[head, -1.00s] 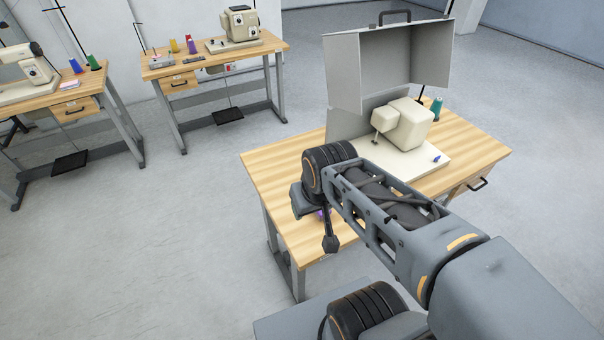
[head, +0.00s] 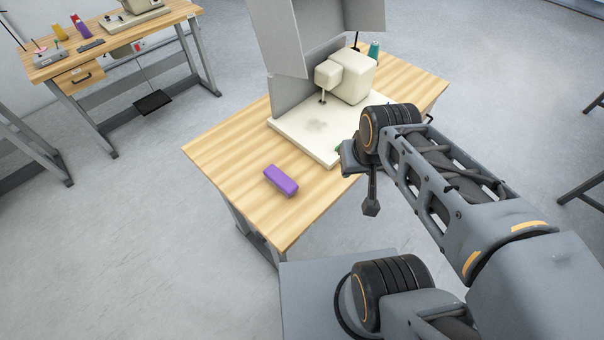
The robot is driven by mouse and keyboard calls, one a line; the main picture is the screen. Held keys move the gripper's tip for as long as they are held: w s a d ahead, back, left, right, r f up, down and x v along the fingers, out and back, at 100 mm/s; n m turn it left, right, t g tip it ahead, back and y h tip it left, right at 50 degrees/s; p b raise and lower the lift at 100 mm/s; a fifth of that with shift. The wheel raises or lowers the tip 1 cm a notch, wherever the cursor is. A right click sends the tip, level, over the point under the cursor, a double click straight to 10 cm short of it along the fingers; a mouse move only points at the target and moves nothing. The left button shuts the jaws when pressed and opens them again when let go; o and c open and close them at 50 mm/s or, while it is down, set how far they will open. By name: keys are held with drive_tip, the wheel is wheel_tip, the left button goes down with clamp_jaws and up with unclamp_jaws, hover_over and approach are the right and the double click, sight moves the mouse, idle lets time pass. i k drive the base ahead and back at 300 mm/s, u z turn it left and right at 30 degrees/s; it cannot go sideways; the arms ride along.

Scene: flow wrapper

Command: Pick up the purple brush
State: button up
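The purple brush (head: 281,180) shows as a purple block with a lighter top, lying on the wooden table (head: 225,150) near its front left part. It is in plain view and nothing touches it. My gripper (head: 371,208) hangs at the end of my arm, to the right of the brush and apart from it, near the table's front edge. Its fingers are small and seen from behind, so I cannot tell whether they are open or shut.
A teal thread cone (head: 374,50) is at the back. The tabletop around the brush is clear.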

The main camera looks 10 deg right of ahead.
sight(276, 176)
drive_tip(key=z, duration=0.15)
drive_tip(key=k, duration=1.5)
drive_tip(key=u, duration=0.65)
drive_tip(key=i, duration=1.45)
